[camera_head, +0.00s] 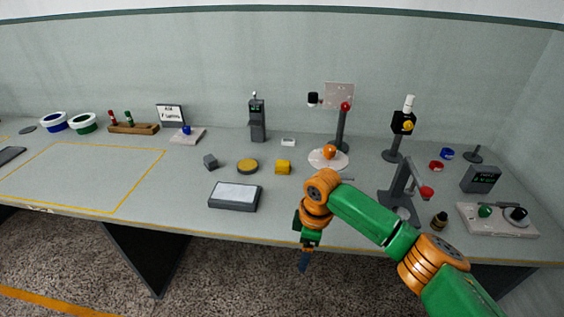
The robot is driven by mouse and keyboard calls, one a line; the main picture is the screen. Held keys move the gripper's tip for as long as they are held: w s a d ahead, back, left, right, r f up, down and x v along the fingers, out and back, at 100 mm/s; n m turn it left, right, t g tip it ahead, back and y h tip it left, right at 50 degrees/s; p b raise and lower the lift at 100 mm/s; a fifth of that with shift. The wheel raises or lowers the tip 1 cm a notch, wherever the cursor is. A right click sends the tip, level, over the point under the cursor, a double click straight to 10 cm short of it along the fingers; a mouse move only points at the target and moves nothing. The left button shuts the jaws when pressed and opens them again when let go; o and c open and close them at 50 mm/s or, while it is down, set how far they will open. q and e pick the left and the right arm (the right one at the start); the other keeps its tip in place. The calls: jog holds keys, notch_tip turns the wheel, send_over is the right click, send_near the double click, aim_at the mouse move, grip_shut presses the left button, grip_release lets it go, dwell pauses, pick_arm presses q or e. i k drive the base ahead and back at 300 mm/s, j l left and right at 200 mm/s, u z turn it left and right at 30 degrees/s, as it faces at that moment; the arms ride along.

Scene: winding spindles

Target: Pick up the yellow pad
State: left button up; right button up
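A small yellow block (283,167) sits on the grey table, left of the middle of the picture's right half. A round, low disc with a yellow top (247,166) lies just left of it. I cannot tell for sure which of the two is the yellow pad. My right gripper (304,262) hangs pointing down at the table's front edge, nearer to me than both and apart from them. Its fingers are seen edge-on, so their opening does not show. My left gripper is not in view.
A grey tray-like box (236,195) lies in front of the disc. A dark cube (210,162) stands left of the disc. A stand with an orange ball (329,152) is right of the block. A yellow-outlined area (85,172) at left is clear.

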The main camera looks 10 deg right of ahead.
aim_at(282, 167)
jog(key=i, duration=1.35)
